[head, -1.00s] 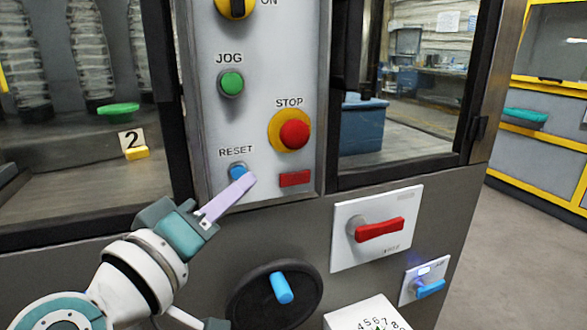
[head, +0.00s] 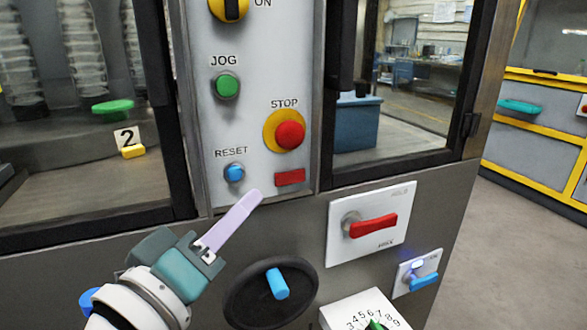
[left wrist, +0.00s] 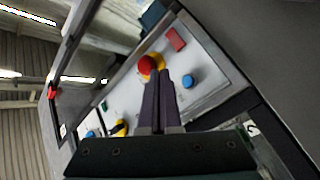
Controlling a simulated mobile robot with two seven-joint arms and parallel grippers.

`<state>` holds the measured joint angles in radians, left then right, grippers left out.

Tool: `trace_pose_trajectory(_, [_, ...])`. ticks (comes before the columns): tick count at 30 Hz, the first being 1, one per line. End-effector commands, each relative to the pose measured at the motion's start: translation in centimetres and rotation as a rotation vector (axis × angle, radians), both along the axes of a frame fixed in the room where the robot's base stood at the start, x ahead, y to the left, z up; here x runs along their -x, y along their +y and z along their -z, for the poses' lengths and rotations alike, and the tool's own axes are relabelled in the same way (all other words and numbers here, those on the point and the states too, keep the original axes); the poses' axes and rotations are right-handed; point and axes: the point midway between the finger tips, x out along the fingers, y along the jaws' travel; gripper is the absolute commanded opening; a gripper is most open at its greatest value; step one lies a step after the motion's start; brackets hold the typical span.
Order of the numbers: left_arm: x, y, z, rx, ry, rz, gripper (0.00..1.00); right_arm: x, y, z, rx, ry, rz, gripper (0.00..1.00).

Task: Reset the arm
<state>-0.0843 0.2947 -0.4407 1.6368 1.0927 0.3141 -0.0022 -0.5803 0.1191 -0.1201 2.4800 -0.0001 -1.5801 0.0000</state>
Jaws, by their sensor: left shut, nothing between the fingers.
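The grey control panel (head: 240,120) stands upright on the machine. The blue RESET button (head: 234,173) is at its lower left and also shows in the left wrist view (left wrist: 188,81). My left gripper (head: 255,197) is shut and empty, its lilac fingers together. In the head view its tips are below and right of the RESET button, near the panel's lower edge. In the left wrist view the closed fingers (left wrist: 158,85) point toward the panel, with the blue button beside them. Contact with the panel cannot be told. My right gripper is not in view.
The green JOG button (head: 227,85), red STOP button (head: 290,135) and a red rectangle (head: 290,177) share the panel. Below are a red-handled switch (head: 374,228), a black handwheel (head: 245,297) with a blue knob, a blue lever (head: 425,283) and a numbered dial (head: 362,310).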

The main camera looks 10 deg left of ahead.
Motion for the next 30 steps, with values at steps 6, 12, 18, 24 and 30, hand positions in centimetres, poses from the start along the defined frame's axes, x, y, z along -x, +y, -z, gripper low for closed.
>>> trace_pose_trajectory(6, [2.5,-4.2,-1.4,-0.124,0.065,0.187,0.00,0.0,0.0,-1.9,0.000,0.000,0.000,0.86])
trace_pose_trajectory(12, [8.7,-7.3,-0.8,-0.471,0.281,0.451,0.00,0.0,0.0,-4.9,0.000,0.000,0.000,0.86])
trace_pose_trajectory(18, [15.4,-2.8,1.0,-0.797,0.630,0.526,0.00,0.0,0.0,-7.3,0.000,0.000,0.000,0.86])
trace_pose_trajectory(24, [22.3,4.4,0.2,-0.983,1.017,0.472,0.00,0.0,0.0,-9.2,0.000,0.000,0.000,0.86])
trace_pose_trajectory(30, [23.6,5.7,-6.6,-1.004,1.088,0.457,0.00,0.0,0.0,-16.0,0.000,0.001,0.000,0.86])
